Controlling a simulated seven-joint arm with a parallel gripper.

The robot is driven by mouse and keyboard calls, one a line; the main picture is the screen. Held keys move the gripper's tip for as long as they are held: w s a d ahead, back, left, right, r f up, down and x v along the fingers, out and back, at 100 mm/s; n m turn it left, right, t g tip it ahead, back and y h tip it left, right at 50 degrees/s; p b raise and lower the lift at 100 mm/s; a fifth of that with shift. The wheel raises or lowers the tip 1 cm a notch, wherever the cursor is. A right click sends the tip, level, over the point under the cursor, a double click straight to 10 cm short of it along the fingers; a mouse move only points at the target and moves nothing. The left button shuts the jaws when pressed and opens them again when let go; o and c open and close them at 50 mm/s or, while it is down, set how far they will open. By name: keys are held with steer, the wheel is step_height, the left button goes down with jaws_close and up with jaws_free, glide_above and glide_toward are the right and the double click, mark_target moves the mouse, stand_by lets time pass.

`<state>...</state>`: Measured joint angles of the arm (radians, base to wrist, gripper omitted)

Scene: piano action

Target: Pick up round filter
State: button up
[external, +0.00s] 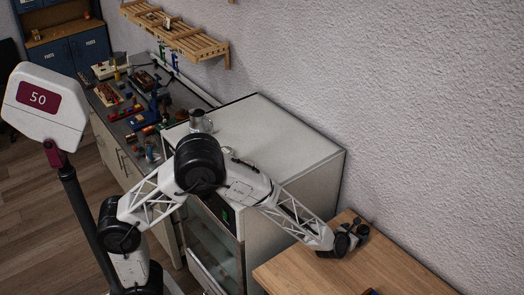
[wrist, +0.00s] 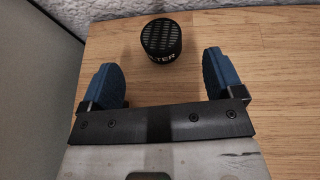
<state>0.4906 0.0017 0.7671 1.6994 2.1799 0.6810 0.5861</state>
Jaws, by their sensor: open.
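The round filter (wrist: 160,40) is a short black cylinder with a slatted grey top and partly visible white lettering on its side. It stands upright on the wooden table (wrist: 270,90), close to the wall. My gripper (wrist: 160,75) is open in the wrist view, with blue finger pads on each side. The filter is beyond the fingertips, roughly centred between them, and nothing is held. In the external view my gripper (external: 352,238) is low over the wooden table (external: 300,268); small dark shapes there are hard to tell apart.
A cluttered workbench (external: 125,115) lies farther back. The textured wall (external: 430,120) bounds the table behind. Table space around the filter looks clear.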

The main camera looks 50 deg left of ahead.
mark_target(364, 228)
stand_by(0.3)
steer(key=shift+x, duration=1.25)
steer(key=shift+x, duration=2.65)
steer(key=shift+c, duration=0.5)
steer(key=c, duration=0.9)
